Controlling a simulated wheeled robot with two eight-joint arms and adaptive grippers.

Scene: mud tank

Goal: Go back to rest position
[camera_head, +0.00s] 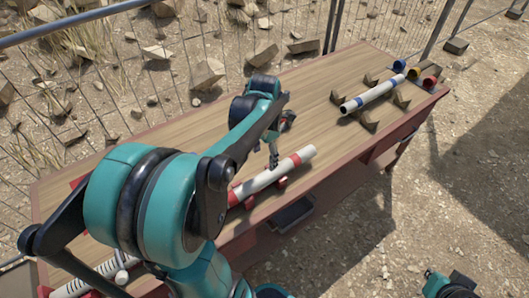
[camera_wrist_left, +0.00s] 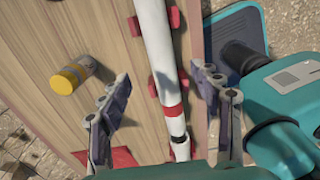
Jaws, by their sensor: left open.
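My left gripper (camera_head: 274,158) is over the wooden table (camera_head: 190,125), above a white tube with red bands (camera_head: 290,168). In the left wrist view its two fingers (camera_wrist_left: 161,76) are spread apart with nothing held between them. The red-banded tube (camera_wrist_left: 157,48) lies beyond the fingers on red supports (camera_wrist_left: 155,86). My left arm reaches across the table and hides part of it. At the bottom right of the head view a teal and dark part of mine shows, but no right gripper fingers are seen.
A white tube with blue bands (camera_head: 365,98) rests among brown wedges at the far right, near coloured cylinders (camera_head: 430,81). A striped white tube (camera_head: 82,282) lies at the lower left. A wire fence (camera_head: 190,60) runs behind.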

